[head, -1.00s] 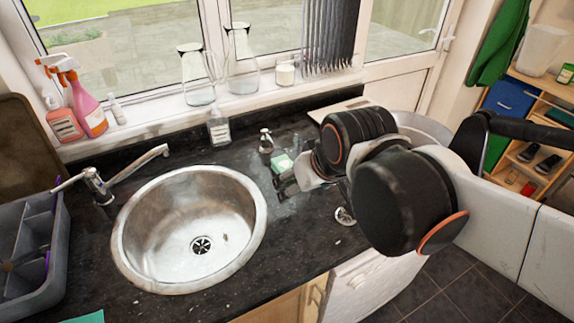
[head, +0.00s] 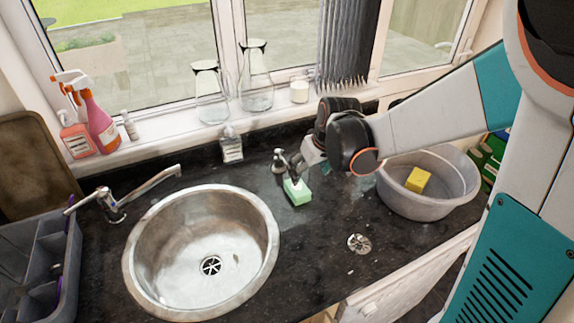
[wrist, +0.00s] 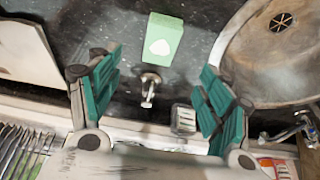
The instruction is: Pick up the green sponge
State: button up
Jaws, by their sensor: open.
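The green sponge (head: 298,193) lies on the dark granite worktop, just right of the sink. In the wrist view the sponge (wrist: 165,38) has a pale patch on its upper face and sits beyond the fingertips, roughly centred between them. My gripper (head: 293,166) is just behind the sponge in the head view, apart from it as far as I can tell. In the wrist view my gripper (wrist: 160,70) has its teal fingers spread wide with nothing held.
A small soap dispenser (head: 279,160) stands close behind the sponge and shows between my fingers in the wrist view (wrist: 149,88). The round steel sink (head: 140,225) is left. A grey basin (head: 425,207) with a yellow sponge (head: 418,180) is right. A clear bottle (head: 231,145) stands behind.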

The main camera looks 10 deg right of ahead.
jog(key=b, duration=0.2)
send_over(298, 188)
jog(key=s, duration=0.2)
jog(key=f, duration=0.5)
jog(key=d+f, duration=0.1)
jog(key=f, duration=0.1)
jog(key=shift+s+f, duration=0.15)
jog(key=shift+f, duration=0.05)
jog(key=shift+b+x, duration=1.2)
jog(key=shift+x, duration=1.8)
jog(key=shift+a+r, duration=0.15)
jog(key=shift+a, duration=0.05)
jog(key=c, duration=1)
jog(key=shift+c, duration=0.2)
notch_tip(298, 188, up, 20)
jog(key=p, duration=0.5)
